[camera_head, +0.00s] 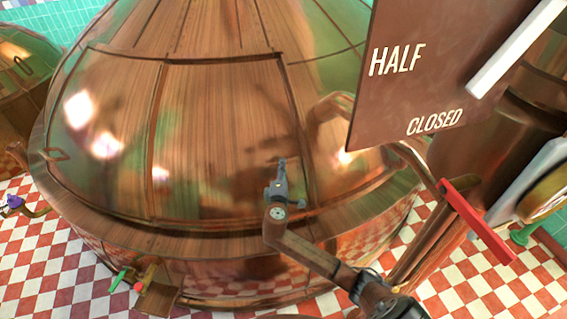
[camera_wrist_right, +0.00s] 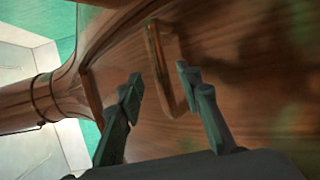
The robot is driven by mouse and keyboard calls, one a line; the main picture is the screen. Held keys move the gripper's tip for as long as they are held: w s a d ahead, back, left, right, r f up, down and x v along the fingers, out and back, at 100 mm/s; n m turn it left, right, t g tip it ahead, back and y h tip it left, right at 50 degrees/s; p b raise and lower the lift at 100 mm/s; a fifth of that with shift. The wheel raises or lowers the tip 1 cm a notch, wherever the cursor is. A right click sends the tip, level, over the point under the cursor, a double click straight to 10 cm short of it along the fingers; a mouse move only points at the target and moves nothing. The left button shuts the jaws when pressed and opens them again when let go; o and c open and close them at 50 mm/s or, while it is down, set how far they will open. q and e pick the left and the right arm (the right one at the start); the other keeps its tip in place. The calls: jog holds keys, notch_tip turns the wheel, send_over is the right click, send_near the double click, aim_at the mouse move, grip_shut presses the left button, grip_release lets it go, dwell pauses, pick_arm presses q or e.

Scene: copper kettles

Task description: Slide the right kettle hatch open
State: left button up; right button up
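The large copper kettle (camera_head: 90,220) fills the middle of the head view. My right gripper (camera_head: 281,178) is in front of the hatch's right part. In the right wrist view, its two dark fingers (camera_wrist_right: 160,90) are apart, and a copper loop handle (camera_wrist_right: 155,55) shows between and beyond them. I cannot tell whether the fingers touch the handle. The gripper hides this handle in the head view. My left gripper is not in view.
A brown sign (camera_head: 400,95) reading HALF and CLOSED hangs at the upper right, with a red lever (camera_head: 478,222) below it. Another copper kettle (camera_head: 25,75) stands at the left. Green and red valve handles (camera_head: 118,281) are low in front. The floor (camera_head: 35,260) is red-and-white checked.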

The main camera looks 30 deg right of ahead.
jog(key=shift+x, duration=2.35)
grip_shut()
